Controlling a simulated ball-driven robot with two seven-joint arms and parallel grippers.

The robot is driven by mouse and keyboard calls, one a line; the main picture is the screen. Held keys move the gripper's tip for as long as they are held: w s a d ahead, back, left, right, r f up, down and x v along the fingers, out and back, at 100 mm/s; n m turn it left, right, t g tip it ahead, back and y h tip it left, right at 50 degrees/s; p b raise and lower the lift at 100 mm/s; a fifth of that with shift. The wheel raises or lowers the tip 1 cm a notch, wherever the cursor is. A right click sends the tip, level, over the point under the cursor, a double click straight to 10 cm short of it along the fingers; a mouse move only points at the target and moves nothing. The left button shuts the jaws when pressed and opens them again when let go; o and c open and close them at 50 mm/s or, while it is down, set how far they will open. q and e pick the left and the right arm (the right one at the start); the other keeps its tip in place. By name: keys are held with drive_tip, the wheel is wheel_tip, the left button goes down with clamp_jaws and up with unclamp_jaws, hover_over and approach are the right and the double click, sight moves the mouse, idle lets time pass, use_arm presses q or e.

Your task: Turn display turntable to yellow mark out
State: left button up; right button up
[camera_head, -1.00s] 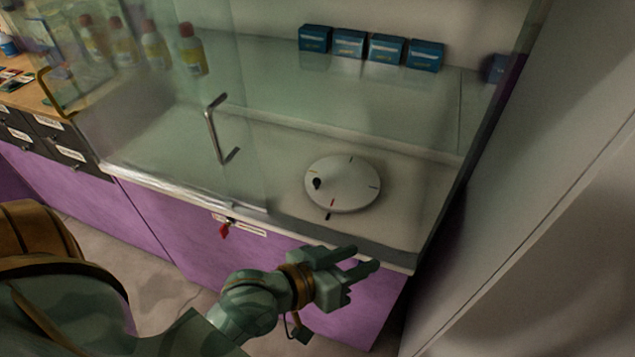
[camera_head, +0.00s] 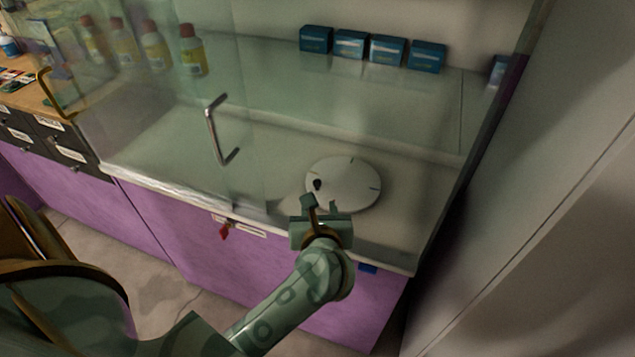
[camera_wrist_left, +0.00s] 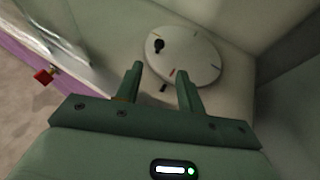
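The display turntable (camera_head: 350,187) is a white round disc with marks on its rim and a dark knob (camera_head: 317,185) near its left edge. It lies on the cabinet's pale floor. In the left wrist view the turntable (camera_wrist_left: 190,62) shows whole, with the knob (camera_wrist_left: 159,45) at its upper left. A red mark (camera_wrist_left: 171,72) is on its near side, and a dark pointer (camera_wrist_left: 163,88) sits just outside the rim. My left gripper (camera_head: 320,203) is open and empty at the near edge of the disc, its fingers pointing toward it. My right gripper is not in view.
A glass door with a metal handle (camera_head: 213,130) covers the cabinet's left part; the opening by the turntable looks clear. Blue boxes (camera_head: 388,51) stand on the shelf behind. A red key (camera_head: 225,232) hangs at the front edge. A grey wall stands at the right.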

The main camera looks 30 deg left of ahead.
sight(317, 185)
use_arm(q)
drive_tip(key=b+x, duration=0.3)
drive_tip(key=x, duration=1)
drive_tip(key=shift+a, duration=0.15)
drive_tip(key=shift+w+a+f+b, duration=0.1)
drive_tip(key=shift+w+a+b, duration=0.2)
drive_tip(key=shift+w, duration=0.15)
clamp_jaws()
